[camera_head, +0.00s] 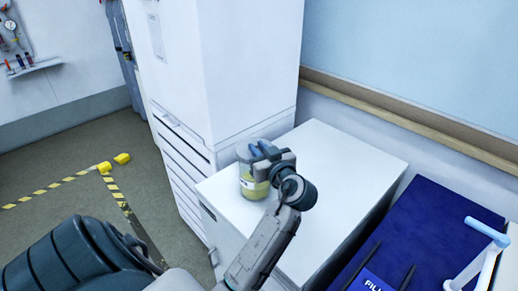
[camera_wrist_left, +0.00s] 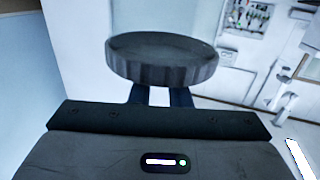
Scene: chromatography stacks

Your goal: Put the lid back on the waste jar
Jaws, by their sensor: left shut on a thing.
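The waste jar (camera_head: 247,187) is clear with yellow contents and a pale label. It stands upright near the front left corner of a white cabinet top. My left gripper (camera_head: 259,151) is at the jar's top and partly covers it. In the left wrist view, the gripper (camera_wrist_left: 160,96) is shut on the lid (camera_wrist_left: 162,62), a dark grey disc with a ribbed rim. The lid looks roughly level in that view. The jar does not show there, and I cannot tell whether the lid touches its mouth. My right gripper is not in view.
A tall white cabinet (camera_head: 235,70) stands close behind the jar. The white cabinet top (camera_head: 335,165) is bare to the right. A blue surface (camera_head: 430,225) with a white and light-blue object (camera_head: 487,232) lies at the right. Yellow-black tape (camera_head: 50,187) marks the floor.

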